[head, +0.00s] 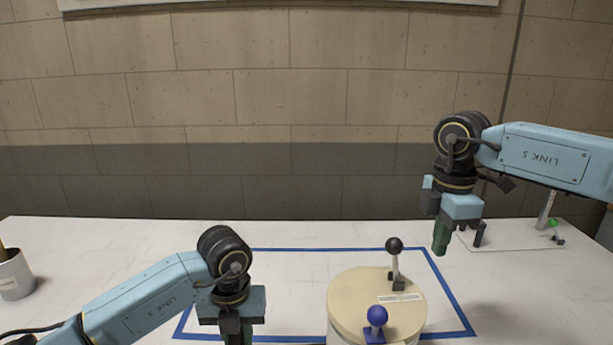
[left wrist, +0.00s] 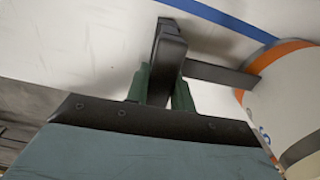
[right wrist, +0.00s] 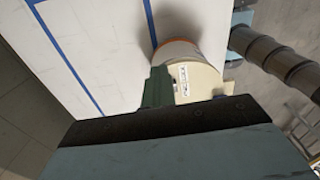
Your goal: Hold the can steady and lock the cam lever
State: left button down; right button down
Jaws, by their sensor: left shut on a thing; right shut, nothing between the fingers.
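The can (head: 350,310) stands on the table with a cream top, and its lower part is cut off in the head view. A lever with a black knob (head: 394,245) stands nearly upright on the top, beside a small label. A blue-knobbed lever (head: 377,316) stands at the front of the top. I cannot tell which is the cam lever. In the left wrist view, my left gripper (left wrist: 160,85) is shut on a dark handle (left wrist: 215,74) that reaches the orange-banded can (left wrist: 285,85). My right gripper (head: 441,246) is shut and empty, raised right of the black knob.
A blue tape outline (head: 449,288) surrounds the can's area on the white table (head: 110,270). A grey pot (head: 14,275) stands at the far left. Small items, one green (head: 553,224), sit at the right back.

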jog(key=c, duration=2.1)
grip_release()
jog(key=shift+c, duration=0.2)
jog(key=o, duration=0.4)
jog(key=shift+o, duration=0.2)
